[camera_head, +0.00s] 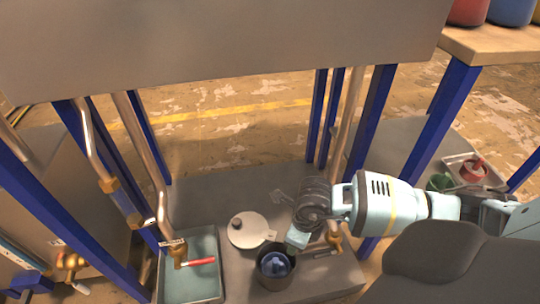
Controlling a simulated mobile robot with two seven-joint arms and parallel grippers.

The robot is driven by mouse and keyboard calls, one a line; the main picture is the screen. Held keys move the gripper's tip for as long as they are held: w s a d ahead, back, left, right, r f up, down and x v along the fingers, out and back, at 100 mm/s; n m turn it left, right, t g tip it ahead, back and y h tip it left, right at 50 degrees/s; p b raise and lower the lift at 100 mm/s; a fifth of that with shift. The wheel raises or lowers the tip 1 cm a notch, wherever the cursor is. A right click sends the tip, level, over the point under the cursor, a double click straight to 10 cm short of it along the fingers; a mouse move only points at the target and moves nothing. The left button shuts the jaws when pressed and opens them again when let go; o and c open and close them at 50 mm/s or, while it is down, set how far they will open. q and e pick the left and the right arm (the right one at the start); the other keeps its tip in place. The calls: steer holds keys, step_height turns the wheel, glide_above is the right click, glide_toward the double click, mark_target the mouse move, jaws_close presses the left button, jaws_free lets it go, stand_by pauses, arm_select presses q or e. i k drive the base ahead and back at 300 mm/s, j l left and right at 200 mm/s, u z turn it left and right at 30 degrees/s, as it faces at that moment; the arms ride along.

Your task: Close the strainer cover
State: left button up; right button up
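A round pale disc with a dark knob (248,231), which looks like the strainer cover, lies flat on the grey platform. A dark round pot (276,275), which looks like the strainer body, stands just in front and to the right of it, open at the top with a blue item (275,264) inside. The disc is beside the pot, not on it. My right arm comes in from the right, and its gripper (297,240) is above the pot's far right edge. Its fingers are small and partly hidden by the dark wrist. My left gripper is not in view.
A teal tray (192,290) with a red-handled valve (199,262) sits left of the pot. Metal pipes (151,160) and blue posts (377,105) surround the platform. Bare platform (205,196) shows behind the disc.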

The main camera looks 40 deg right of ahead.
mark_target(248, 231)
steer(key=z, duration=0.75)
